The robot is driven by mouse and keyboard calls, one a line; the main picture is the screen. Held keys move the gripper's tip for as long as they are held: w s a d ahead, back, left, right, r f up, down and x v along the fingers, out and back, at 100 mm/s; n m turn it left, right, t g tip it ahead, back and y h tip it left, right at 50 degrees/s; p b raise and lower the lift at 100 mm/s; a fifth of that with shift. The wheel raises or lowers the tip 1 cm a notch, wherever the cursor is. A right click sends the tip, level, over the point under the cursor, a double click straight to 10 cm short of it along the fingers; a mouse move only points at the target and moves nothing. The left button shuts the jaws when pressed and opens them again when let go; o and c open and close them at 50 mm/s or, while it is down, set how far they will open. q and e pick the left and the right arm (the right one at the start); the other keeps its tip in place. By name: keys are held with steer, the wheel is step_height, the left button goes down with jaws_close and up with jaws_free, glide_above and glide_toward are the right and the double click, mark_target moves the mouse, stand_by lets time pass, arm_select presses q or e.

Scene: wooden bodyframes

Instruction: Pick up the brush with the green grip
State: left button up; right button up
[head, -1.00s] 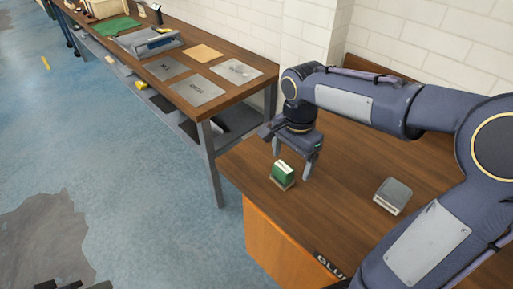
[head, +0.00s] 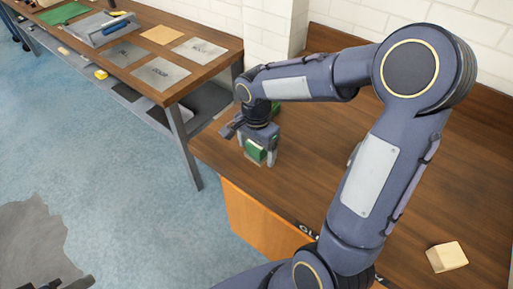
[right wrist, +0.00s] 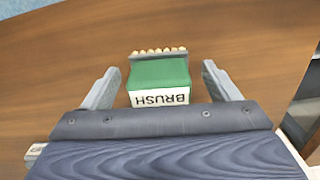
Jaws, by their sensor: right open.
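The brush with the green grip (head: 254,150) stands on the near left part of the brown bench top. In the right wrist view the green brush (right wrist: 160,74) has a white label reading BRUSH and a row of pale bristle tufts at its far side. My right gripper (head: 257,161) is open and points down over it. In the wrist view, one finger of the right gripper (right wrist: 160,70) is on each side of the brush, with a gap on both sides.
A cream block (head: 447,256) lies on the bench at the right. Another green thing (head: 276,107) shows partly behind my right wrist. A second table with grey plates (head: 162,72) and a tray (head: 106,29) stands at the upper left.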

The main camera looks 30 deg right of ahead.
steer(key=c, duration=1.1)
steer(key=shift+r, duration=0.55)
steer(key=r, duration=0.2)
steer(key=shift+s+r, duration=0.2)
steer(key=shift+r, duration=0.15)
steer(key=s+a+r, duration=0.1)
steer(key=s+r, duration=0.2)
steer(key=s, duration=0.1)
steer(key=s+a+r+b, duration=0.1)
steer(key=s+r, duration=0.2)
steer(key=s, duration=0.2)
steer(key=s+a+r, duration=0.1)
steer(key=s+r, duration=0.2)
steer(key=s, duration=0.1)
steer(key=shift+s+a+r, duration=0.1)
steer(key=shift+s+a, duration=0.05)
steer(key=shift+a, duration=0.1)
